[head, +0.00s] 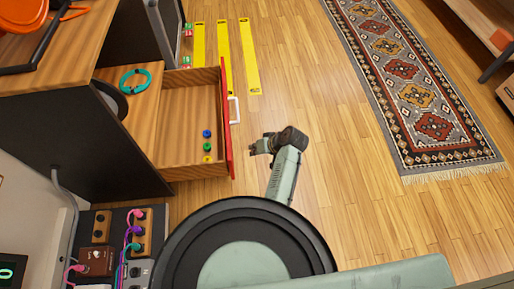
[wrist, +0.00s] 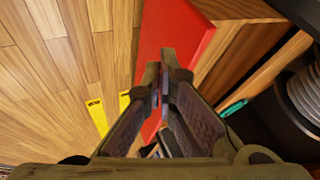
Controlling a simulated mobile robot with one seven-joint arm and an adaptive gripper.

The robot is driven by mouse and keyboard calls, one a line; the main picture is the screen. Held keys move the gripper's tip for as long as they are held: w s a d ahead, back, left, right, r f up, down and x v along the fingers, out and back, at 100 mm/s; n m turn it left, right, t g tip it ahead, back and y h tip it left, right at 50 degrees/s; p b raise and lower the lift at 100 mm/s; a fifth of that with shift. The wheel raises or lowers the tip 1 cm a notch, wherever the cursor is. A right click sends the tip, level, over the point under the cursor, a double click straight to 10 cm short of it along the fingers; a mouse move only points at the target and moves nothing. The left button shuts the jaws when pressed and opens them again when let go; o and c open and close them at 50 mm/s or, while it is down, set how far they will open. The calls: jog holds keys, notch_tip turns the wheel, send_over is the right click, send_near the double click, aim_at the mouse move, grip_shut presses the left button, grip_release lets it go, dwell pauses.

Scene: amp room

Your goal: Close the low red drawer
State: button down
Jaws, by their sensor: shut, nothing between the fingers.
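The low red drawer (head: 227,125) is pulled open from a dark cabinet with wooden surfaces. Its red front faces right in the head view and has a white handle (head: 234,109). My gripper (head: 254,148) is low, to the right of the red front, with a small gap showing in the head view. In the wrist view my shut, empty fingers (wrist: 166,60) lie across the red front (wrist: 180,30); contact cannot be told there.
Yellow strips (head: 225,55) lie on the wooden floor beyond the drawer. A patterned rug (head: 404,70) lies to the right, with clear floor between. A pedalboard (head: 120,245) with cables is at the lower left.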

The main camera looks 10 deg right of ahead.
jog(key=w+a+f+p, duration=0.1)
jog(key=a+f, duration=0.2)
jog(key=a, duration=0.3)
jog(key=shift+w+f, duration=0.25)
jog(key=shift+w, duration=0.15)
jog(key=shift+a, duration=0.1)
jog(key=a+p, duration=0.1)
jog(key=a, duration=2.9)
jog(key=shift+d, duration=0.2)
